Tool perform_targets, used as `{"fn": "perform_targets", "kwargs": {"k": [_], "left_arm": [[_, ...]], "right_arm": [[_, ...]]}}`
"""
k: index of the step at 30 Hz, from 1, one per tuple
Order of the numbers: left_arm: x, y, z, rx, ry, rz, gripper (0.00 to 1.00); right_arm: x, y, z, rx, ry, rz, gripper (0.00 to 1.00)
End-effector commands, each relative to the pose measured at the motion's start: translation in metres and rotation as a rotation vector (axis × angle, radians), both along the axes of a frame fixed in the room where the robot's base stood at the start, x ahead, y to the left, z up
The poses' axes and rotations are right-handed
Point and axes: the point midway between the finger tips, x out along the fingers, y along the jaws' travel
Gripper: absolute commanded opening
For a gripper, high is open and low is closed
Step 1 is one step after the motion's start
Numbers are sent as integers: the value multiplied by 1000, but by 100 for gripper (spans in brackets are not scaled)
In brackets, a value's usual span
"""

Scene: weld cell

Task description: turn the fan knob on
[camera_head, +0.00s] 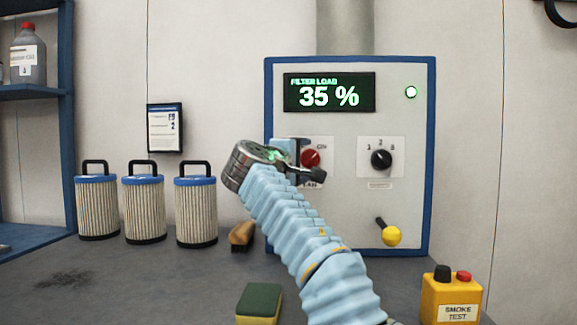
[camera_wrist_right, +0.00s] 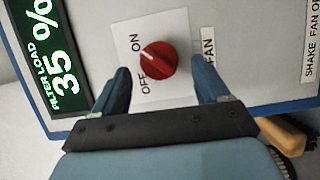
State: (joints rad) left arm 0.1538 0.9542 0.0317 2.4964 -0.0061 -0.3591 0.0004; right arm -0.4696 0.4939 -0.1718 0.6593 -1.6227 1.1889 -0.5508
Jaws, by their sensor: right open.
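The red fan knob (camera_head: 311,158) is on the panel (camera_head: 350,225), partly covered by my right gripper (camera_head: 303,163) in the head view. In the right wrist view the knob (camera_wrist_right: 156,60) shows clearly on a white plate marked ON and OFF, beside a FAN label. Its white mark points left and slightly up there, nearer the ON word than the OFF word. My right gripper (camera_wrist_right: 161,82) is open, with one blue finger on each side of the knob. Gaps show between fingers and knob; contact is not visible. My left gripper is not in view.
A black selector knob (camera_head: 381,159) and yellow-ended lever (camera_head: 391,235) are on the panel. The display (camera_head: 329,92) reads 35 %, and a green light (camera_head: 411,92) glows. Several filters, a brush (camera_head: 241,236), a sponge (camera_head: 259,304) and a smoke test box (camera_head: 450,299) stand on the bench.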

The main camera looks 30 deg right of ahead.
Motion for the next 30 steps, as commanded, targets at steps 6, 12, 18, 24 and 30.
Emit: {"fn": "perform_targets", "kwargs": {"k": [6, 12, 18, 24, 30], "left_arm": [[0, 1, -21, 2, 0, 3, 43], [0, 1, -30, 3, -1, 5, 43], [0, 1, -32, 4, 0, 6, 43], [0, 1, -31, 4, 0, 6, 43], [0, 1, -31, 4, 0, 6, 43]], "right_arm": [[-32, 44, -3, 0, -2, 6, 75], [-57, 79, -2, 0, -2, 3, 75], [-70, 95, 0, 1, -1, 0, 75], [-71, 97, 0, 1, -1, -1, 75], [-71, 97, 0, 1, -1, -1, 75]]}}
